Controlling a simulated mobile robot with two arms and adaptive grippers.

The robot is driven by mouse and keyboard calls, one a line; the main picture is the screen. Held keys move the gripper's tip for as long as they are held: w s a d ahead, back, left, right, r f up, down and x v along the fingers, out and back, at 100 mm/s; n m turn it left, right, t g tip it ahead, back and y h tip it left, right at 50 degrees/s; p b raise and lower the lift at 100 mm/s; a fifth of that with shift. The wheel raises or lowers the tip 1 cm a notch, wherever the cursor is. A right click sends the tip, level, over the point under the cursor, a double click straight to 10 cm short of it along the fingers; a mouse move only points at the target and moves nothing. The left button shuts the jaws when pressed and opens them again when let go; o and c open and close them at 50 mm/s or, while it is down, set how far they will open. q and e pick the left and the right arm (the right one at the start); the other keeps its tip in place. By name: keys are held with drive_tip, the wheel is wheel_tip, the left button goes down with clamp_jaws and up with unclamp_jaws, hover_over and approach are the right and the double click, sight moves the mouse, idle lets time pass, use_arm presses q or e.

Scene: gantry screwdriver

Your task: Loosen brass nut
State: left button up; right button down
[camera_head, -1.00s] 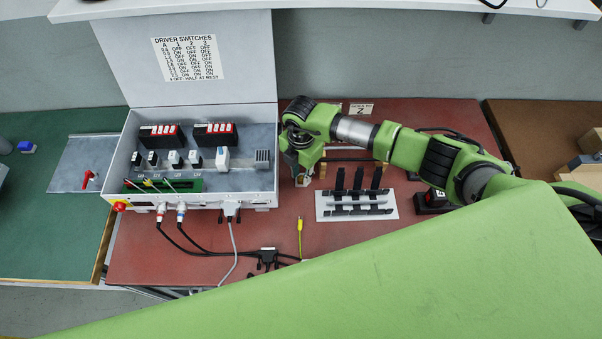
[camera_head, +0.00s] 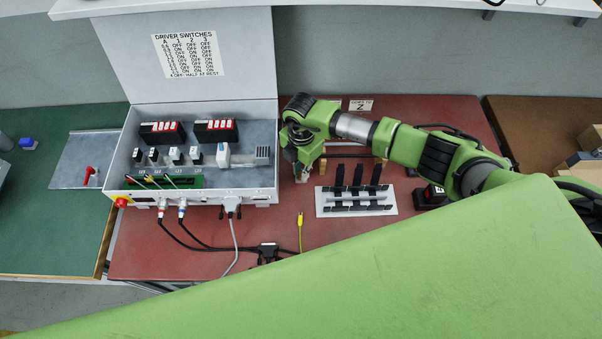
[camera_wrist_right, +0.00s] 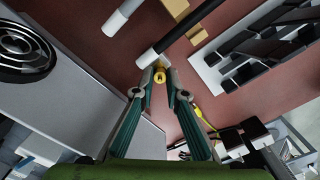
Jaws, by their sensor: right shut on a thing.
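A small brass-yellow nut (camera_wrist_right: 159,77) shows in the right wrist view, between the tips of my right gripper (camera_wrist_right: 157,88). The two green fingers have closed in on it from both sides. A black rod with a pale end (camera_wrist_right: 149,58) reaches to just beyond the fingertips; I cannot tell how it joins the nut. In the head view, my right gripper (camera_head: 301,174) points down at the red table, just right of the open grey control box. The nut is hidden there behind my wrist. My left gripper is not in view.
The grey control box (camera_head: 190,197) stands close to the left of my right gripper. A white rack with black holders (camera_head: 357,211) lies to its right. A yellow-tipped cable (camera_head: 300,222) and black connectors (camera_head: 268,252) lie in front. Wooden blocks (camera_head: 384,164) stand behind the rack.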

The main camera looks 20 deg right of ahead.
drive_tip(key=n+b, duration=0.1)
drive_tip(key=n, duration=0.4)
drive_tip(key=shift+b, duration=0.3)
drive_tip(key=n+b, duration=0.2)
drive_tip(key=n, duration=0.2)
drive_tip(key=shift+w+f, duration=0.1)
drive_tip(key=shift+f, duration=0.05)
drive_tip(key=n+b, duration=0.1)
drive_tip(key=n, duration=0.1)
drive_tip(key=shift+n, duration=0.3)
drive_tip(key=shift+n+b, duration=0.4)
drive_tip(key=shift+n, duration=0.1)
drive_tip(key=n+b, duration=0.2)
drive_tip(key=n, duration=0.2)
drive_tip(key=shift+b, duration=0.4)
drive_tip(key=n+b, duration=0.1)
drive_tip(key=n, duration=0.1)
drive_tip(key=shift+n, duration=0.3)
drive_tip(key=shift+n+b, duration=0.4)
drive_tip(key=shift+n, duration=0.1)
drive_tip(key=c, duration=2.2)
unclamp_jaws()
drive_tip(key=shift+r, duration=0.2)
drive_tip(key=shift+c, duration=0.2)
